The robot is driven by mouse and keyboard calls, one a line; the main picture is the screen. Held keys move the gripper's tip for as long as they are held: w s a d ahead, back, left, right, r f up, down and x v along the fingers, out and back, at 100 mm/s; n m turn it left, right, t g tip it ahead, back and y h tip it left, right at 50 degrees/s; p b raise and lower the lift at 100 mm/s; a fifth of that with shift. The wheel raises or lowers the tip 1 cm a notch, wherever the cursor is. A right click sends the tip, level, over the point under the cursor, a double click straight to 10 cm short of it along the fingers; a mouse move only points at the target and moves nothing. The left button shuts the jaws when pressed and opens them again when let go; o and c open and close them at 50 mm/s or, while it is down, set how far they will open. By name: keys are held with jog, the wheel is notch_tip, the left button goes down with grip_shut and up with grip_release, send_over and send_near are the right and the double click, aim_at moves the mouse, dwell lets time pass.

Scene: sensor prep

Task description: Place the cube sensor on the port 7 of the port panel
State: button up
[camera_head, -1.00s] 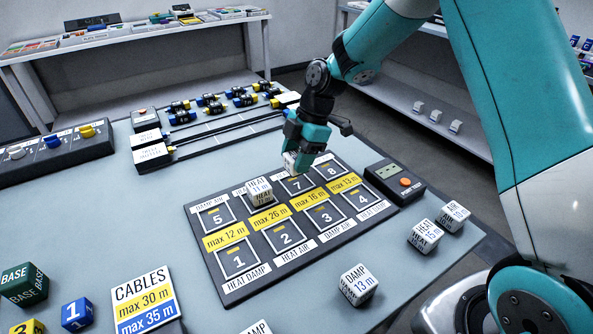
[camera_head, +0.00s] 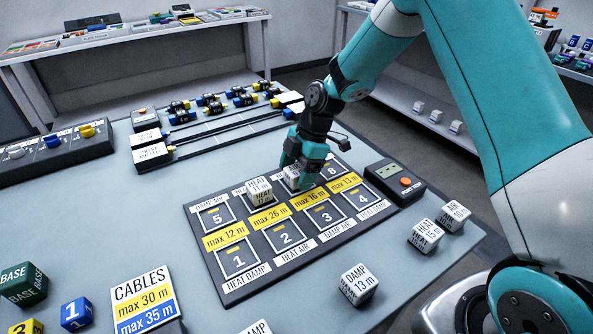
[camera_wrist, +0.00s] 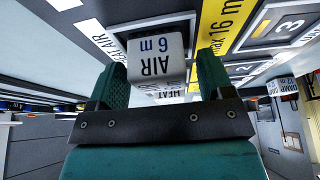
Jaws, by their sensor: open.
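The dark port panel (camera_head: 240,297) lies on the table with numbered square ports and yellow length labels. A white cube sensor (camera_head: 291,178) sits at port 7, whose number it hides. In the wrist view this cube (camera_wrist: 158,62) reads AIR 6 m. My gripper (camera_head: 302,166) is over port 7, its fingers pointing down on either side of the cube. In the wrist view my gripper (camera_wrist: 160,75) is open, with a gap beside the cube. The cube's underside is hidden, so its exact seating cannot be told.
A HEAT 11 m cube (camera_head: 260,190) stands close by on port 6, left of my gripper. Port 8 (camera_head: 331,171) is empty. Loose cubes DAMP 13 m (camera_head: 358,284), HEAT 15 m (camera_head: 425,235) and AIR 10 m (camera_head: 453,217) lie right. A dark meter box (camera_head: 394,182) borders the panel.

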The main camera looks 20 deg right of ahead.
jog(key=s+v, duration=0.1)
jog(key=v, duration=1.1)
jog(key=s+a+r+m, duration=0.3)
jog(key=s+a+r, duration=0.1)
jog(key=s, duration=0.2)
jog(key=s+a+r+m, duration=0.3)
jog(key=s+r, duration=0.1)
jog(key=s, duration=0.2)
jog(key=s+a+m, duration=0.2)
jog(key=s+m, duration=0.5)
jog(key=s, duration=0.8)
jog(key=shift+s+t, duration=0.4)
